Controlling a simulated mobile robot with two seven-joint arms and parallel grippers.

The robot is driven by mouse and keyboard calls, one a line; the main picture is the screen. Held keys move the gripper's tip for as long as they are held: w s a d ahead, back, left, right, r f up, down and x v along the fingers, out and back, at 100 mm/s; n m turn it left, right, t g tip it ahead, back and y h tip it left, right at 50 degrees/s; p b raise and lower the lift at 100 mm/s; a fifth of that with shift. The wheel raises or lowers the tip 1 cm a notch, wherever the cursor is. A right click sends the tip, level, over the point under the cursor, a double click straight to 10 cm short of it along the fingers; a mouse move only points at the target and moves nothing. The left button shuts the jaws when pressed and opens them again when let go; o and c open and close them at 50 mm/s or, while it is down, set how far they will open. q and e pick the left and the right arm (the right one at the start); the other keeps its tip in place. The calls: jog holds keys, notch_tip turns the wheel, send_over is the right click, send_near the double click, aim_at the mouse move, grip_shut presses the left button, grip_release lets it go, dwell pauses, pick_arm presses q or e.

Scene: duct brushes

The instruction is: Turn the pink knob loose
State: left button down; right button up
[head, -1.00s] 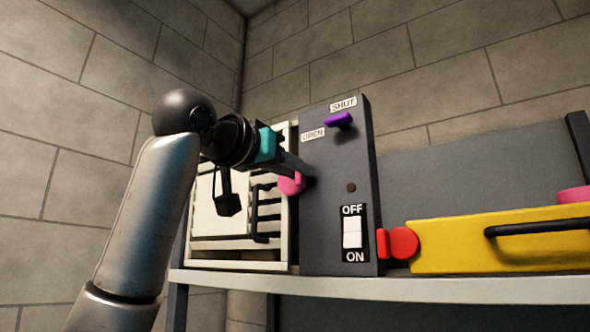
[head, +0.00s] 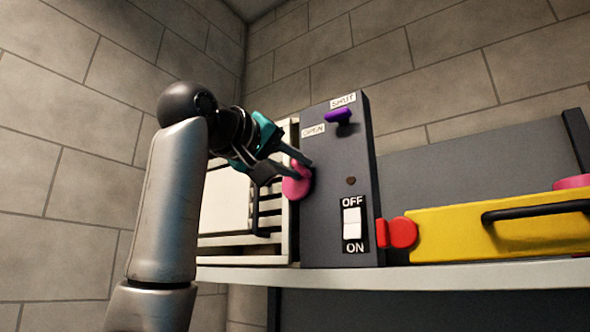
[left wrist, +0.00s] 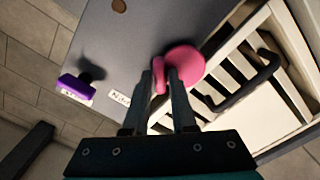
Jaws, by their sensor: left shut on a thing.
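The pink knob (head: 296,183) sits at the left edge of the grey panel (head: 335,200), beside the slatted white vent. My left gripper (head: 301,172) reaches it from the left and is shut on it. In the left wrist view the two fingers (left wrist: 167,80) are close together on the knob's narrow pink part, with the round pink disc (left wrist: 185,65) beyond them to the right. The fingers hide part of the knob in both views. My right gripper is in neither view.
A purple lever (head: 338,116) stands out near the SHUT label, with the OPEN label to its lower left. A white OFF/ON switch (head: 352,223) is below. A red knob (head: 403,233) and a yellow box (head: 500,235) with a black handle are at right. The white vent (head: 225,200) has a black handle.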

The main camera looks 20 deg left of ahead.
pick_arm(q)
jog(key=n+b, duration=0.1)
jog(key=n, duration=0.2)
jog(key=shift+n, duration=0.4)
jog(key=n+b, duration=0.1)
jog(key=n, duration=0.2)
jog(key=shift+f+n, duration=0.1)
jog(key=shift+n, duration=0.2)
jog(key=n+b, duration=0.1)
jog(key=n, duration=0.2)
jog(key=shift+n, duration=0.4)
jog(key=n, duration=0.2)
jog(key=shift+f+n, duration=0.1)
jog(key=shift+n, duration=0.2)
jog(key=n, duration=0.3)
jog(key=shift+f+n, duration=0.1)
jog(key=shift+n, duration=0.2)
jog(key=n, duration=0.2)
jog(key=shift+n, duration=0.4)
jog(key=n, duration=0.3)
jog(key=shift+d+f, duration=0.1)
jog(key=shift+n+p, duration=0.5)
jog(key=shift+n, duration=1.3)
jog(key=shift+f, duration=0.15)
